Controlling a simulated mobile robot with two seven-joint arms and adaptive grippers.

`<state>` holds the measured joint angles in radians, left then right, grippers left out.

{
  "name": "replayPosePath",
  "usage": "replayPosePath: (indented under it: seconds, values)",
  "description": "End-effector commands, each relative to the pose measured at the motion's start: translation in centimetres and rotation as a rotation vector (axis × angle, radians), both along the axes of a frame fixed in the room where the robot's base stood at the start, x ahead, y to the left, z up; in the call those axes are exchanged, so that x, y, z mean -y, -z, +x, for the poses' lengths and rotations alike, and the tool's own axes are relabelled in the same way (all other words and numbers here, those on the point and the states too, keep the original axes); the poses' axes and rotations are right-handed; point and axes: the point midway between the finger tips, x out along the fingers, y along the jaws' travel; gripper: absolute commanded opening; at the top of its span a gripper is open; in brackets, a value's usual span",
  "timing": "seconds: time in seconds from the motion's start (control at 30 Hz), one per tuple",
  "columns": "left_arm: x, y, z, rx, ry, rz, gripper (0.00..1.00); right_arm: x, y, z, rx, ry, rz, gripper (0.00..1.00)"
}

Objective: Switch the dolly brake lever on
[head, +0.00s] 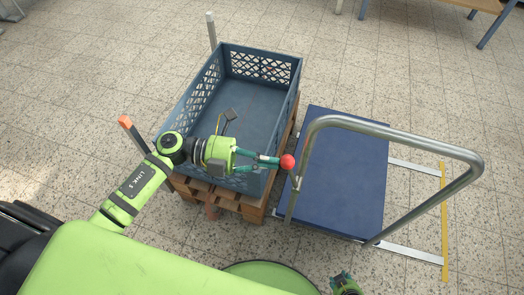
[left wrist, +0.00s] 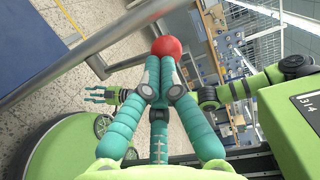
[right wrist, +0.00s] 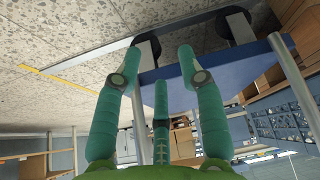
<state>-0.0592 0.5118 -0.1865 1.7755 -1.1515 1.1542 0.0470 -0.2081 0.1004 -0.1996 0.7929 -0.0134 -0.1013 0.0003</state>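The dolly has a blue deck (head: 345,170) and a bent silver push handle (head: 400,133). A red ball knob (head: 287,161), which seems to top the brake lever, is beside the left leg of the handle. A short metal piece (head: 295,182) shows just below it. My left gripper (head: 278,161) reaches the knob from the left with its fingers drawn together. In the left wrist view the knob (left wrist: 166,47) sits right at the fingertips; exact contact is unclear. My right gripper (right wrist: 160,55) is open and empty, with the dolly deck (right wrist: 190,80) beyond it.
A blue-grey crate (head: 200,93) on a wooden pallet (head: 245,207) stands left of the dolly, close under my left arm. Posts rise at the pallet's left side. Pale strips and a yellow strip (head: 443,220) lie right of the deck.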

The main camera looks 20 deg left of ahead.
Motion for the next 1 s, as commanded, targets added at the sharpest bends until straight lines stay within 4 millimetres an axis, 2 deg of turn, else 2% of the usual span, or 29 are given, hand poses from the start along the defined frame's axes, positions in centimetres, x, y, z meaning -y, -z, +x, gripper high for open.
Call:
replayPosePath:
  seconds: [0.03,0.27,0.4,0.5,0.9,1.0]
  values:
    - [0.3,-1.1,0.0,0.002,0.002,0.026,0.00,0.0,-0.7,-2.7,-0.060,0.004,-0.003,0.40]
    - [1.6,-1.9,-0.1,0.006,0.002,0.141,0.00,0.6,-1.8,-12.1,-0.265,0.019,-0.026,0.40]
    - [2.5,-2.3,-0.1,0.008,0.001,0.211,0.00,0.9,-3.4,-18.1,-0.393,0.028,-0.039,0.40]
    - [3.1,-2.6,-0.1,0.011,0.000,0.261,0.00,0.8,-5.2,-17.3,-0.377,0.027,-0.037,0.40]
    - [6.3,-3.5,-0.1,0.021,0.001,0.496,0.00,0.8,-13.1,-17.3,-0.378,0.027,-0.037,0.40]
    - [7.2,-3.3,-0.2,0.022,0.001,0.556,0.00,0.8,-14.6,-17.3,-0.378,0.027,-0.037,0.40]
